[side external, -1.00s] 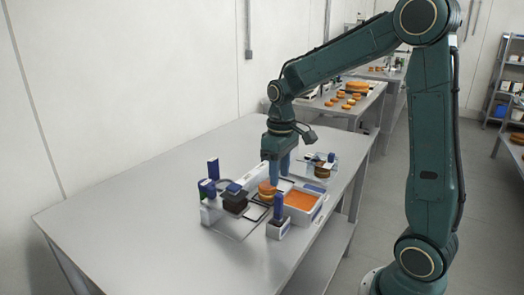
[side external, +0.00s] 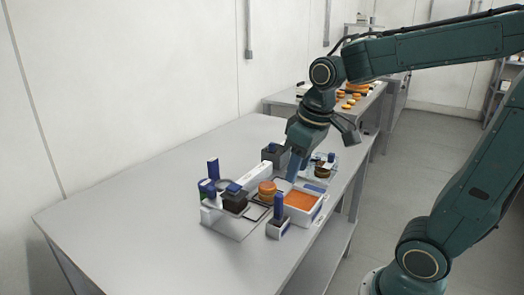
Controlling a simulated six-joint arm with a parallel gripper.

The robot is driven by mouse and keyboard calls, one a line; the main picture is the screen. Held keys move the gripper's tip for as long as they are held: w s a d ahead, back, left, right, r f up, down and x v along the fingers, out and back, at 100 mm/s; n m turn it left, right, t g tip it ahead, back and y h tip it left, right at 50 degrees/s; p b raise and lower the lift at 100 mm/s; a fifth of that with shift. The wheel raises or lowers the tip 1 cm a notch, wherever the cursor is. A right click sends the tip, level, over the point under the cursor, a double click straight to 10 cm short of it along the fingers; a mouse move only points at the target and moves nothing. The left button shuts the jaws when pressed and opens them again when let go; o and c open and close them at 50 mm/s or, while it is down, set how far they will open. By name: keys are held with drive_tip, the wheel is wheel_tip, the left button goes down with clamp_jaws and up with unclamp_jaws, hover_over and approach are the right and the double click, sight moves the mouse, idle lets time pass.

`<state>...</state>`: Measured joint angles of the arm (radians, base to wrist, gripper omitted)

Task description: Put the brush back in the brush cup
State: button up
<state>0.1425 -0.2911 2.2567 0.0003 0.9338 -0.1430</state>
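A small white-and-grey cup (side external: 279,230) stands at the front of the work area, with a blue upright handle (side external: 278,206) rising from it. I cannot tell for sure whether this is the brush in the brush cup. Another blue upright piece (side external: 213,170) stands at the left of the group. My gripper (side external: 292,177) points down and is tilted, behind the orange-filled tray and right of the round. The view is too small to show its finger gap or anything between the fingers.
An orange-filled white tray (side external: 321,206) lies right of a round orange-brown cake (side external: 267,188). A long white box (side external: 258,181) and a dark box (side external: 275,153) stand behind. A brown-filled dark container (side external: 235,203) is at left. The table's left side (side external: 130,215) is clear.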

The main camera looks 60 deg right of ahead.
drive_tip(key=s+a+r+t, duration=0.1)
drive_tip(key=s+a+t, duration=0.1)
drive_tip(key=s, duration=0.7)
drive_tip(key=shift+a+t, duration=0.4)
drive_tip(key=shift+a, duration=0.5)
